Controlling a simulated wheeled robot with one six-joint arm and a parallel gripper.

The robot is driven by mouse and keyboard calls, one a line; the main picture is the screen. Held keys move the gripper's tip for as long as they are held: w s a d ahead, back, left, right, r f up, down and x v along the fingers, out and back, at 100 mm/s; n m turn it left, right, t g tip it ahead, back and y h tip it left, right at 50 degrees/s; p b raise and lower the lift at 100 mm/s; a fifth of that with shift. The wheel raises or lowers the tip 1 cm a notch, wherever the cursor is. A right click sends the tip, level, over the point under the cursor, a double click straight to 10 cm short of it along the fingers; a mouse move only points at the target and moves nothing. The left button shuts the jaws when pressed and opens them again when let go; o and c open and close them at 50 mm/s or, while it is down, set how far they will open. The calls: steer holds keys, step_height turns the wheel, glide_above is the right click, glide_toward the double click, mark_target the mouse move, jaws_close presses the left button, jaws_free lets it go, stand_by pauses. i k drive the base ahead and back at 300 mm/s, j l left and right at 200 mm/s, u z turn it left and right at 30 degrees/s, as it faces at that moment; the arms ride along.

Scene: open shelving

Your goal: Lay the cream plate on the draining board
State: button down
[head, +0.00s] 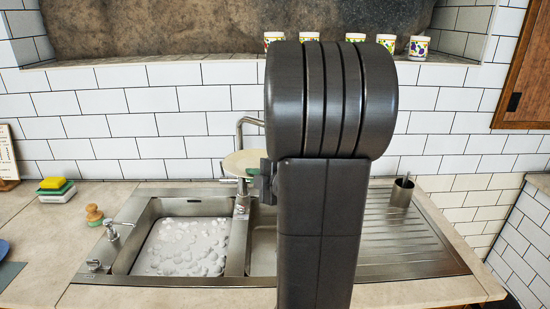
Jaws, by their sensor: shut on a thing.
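The cream plate (241,162) is in the head view, held up in front of the tap and above the back of the sink. My gripper (265,178) is shut on the plate's right side. My dark arm hides most of the gripper and part of the plate's right edge. The draining board (420,246) is ridged steel on the right of the sink unit, and my arm covers its left part. The plate is to the left of the draining board and apart from it.
A left basin (187,246) holds foamy water. The tap (245,122) rises behind the plate. Sponges (55,188) and a brush (94,215) lie at left. Several patterned mugs (418,47) line the ledge.

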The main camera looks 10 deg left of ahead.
mark_target(377, 233)
steer(key=k+l, duration=0.2)
steer(key=l, duration=0.2)
steer(key=k+l, duration=0.2)
steer(key=l, duration=0.2)
steer(key=k+l, duration=0.2)
steer(key=l, duration=0.2)
